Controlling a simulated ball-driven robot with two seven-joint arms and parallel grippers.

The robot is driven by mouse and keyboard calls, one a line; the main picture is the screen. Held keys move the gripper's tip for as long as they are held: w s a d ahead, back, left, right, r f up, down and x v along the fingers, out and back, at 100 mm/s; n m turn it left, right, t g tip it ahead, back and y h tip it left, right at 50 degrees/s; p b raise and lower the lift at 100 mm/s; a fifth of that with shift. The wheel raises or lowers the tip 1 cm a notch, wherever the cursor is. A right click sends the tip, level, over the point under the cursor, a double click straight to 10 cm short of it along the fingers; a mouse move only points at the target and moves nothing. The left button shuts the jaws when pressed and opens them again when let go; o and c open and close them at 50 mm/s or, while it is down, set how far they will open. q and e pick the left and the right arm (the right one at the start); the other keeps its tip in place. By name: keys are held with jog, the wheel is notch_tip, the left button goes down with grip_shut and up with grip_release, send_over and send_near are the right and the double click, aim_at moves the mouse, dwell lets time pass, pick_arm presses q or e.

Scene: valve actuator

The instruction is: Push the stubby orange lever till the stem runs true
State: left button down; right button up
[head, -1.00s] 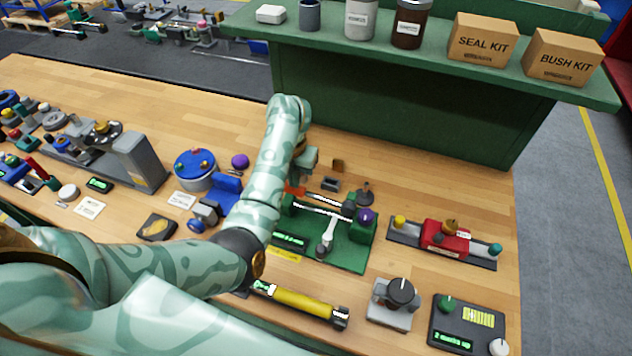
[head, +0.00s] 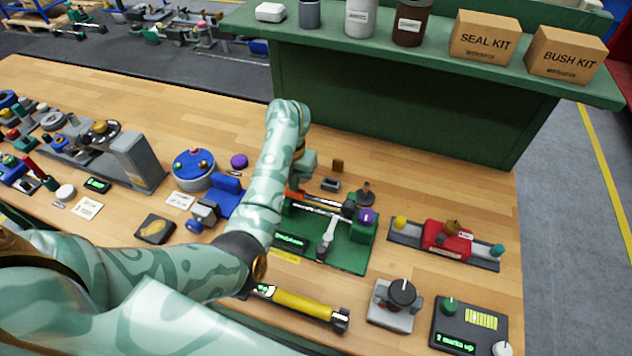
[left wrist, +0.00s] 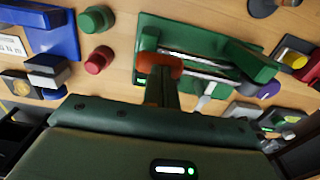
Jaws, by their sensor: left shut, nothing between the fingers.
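The green fixture (head: 345,255) stands on the bench right of my left forearm, with a pale stem (head: 318,209) lying across it and a lit display (head: 291,241) at its front. The stubby orange lever (head: 297,193) shows only partly beside my arm in the head view. In the left wrist view, the lever's orange end (left wrist: 160,62) sits right at the tips of my shut left gripper (left wrist: 163,80); I cannot tell whether they touch. My left gripper is mostly hidden behind the forearm in the head view. My right gripper is not in view.
A purple knob (head: 366,216) stands at the fixture's right end. A red unit (head: 447,237) is to the right, a yellow cylinder (head: 302,305) in front, and a blue round device (head: 194,168) to the left. A green shelf (head: 400,105) stands behind. Bare bench lies at the back left.

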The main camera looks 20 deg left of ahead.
pick_arm(q)
jog(key=shift+f, duration=0.25)
jog(key=shift+f+b, duration=0.25)
jog(key=shift+b, duration=0.15)
jog(key=shift+r, duration=0.1)
dwell(0.3)
notch_tip(320, 180, up, 10)
jog(key=d+p, duration=0.2)
jog(key=p, duration=0.7)
jog(key=shift+d+f, duration=0.2)
jog(key=shift+d, duration=0.05)
jog(key=shift+w, duration=0.1)
notch_tip(320, 180, up, 5)
jog(key=p, duration=0.5)
